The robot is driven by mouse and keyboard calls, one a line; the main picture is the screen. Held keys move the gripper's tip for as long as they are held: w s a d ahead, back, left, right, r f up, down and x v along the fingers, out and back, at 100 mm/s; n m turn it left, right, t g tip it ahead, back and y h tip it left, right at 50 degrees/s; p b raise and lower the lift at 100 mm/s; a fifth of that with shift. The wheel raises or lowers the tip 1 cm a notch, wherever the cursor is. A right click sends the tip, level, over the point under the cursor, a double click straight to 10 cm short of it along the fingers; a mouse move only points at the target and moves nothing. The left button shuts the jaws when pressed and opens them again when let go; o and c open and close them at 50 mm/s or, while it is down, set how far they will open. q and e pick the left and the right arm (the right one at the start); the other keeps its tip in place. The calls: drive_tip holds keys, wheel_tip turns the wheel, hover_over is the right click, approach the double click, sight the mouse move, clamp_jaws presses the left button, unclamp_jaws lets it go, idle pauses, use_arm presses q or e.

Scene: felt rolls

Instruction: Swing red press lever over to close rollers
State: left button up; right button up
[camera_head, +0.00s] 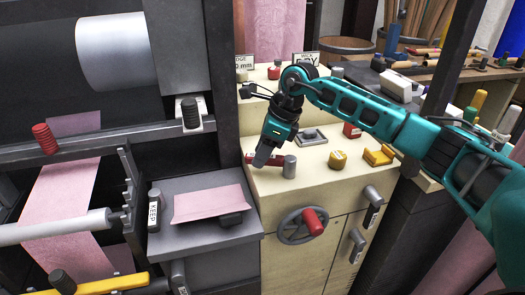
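A red lever (250,157) lies low on the cream console top, with a grey cylinder (290,167) at its right end. My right gripper (262,158) points down right at the lever, its fingers hiding part of the red bar. I cannot tell whether the fingers touch the lever or are parted. The rollers are at the left: a large pale roller (117,52) above, and a thin white roller (55,227) lower down. My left gripper is not in view.
A handwheel with a red handle (314,221) is on the console front. A grey tray (190,240) holds pink felt (208,203).

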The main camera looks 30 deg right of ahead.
sight(282, 157)
drive_tip(key=shift+o, duration=0.9)
drive_tip(key=v, duration=1.3)
drive_tip(key=shift+p, duration=0.4)
drive_tip(key=shift+f, duration=0.1)
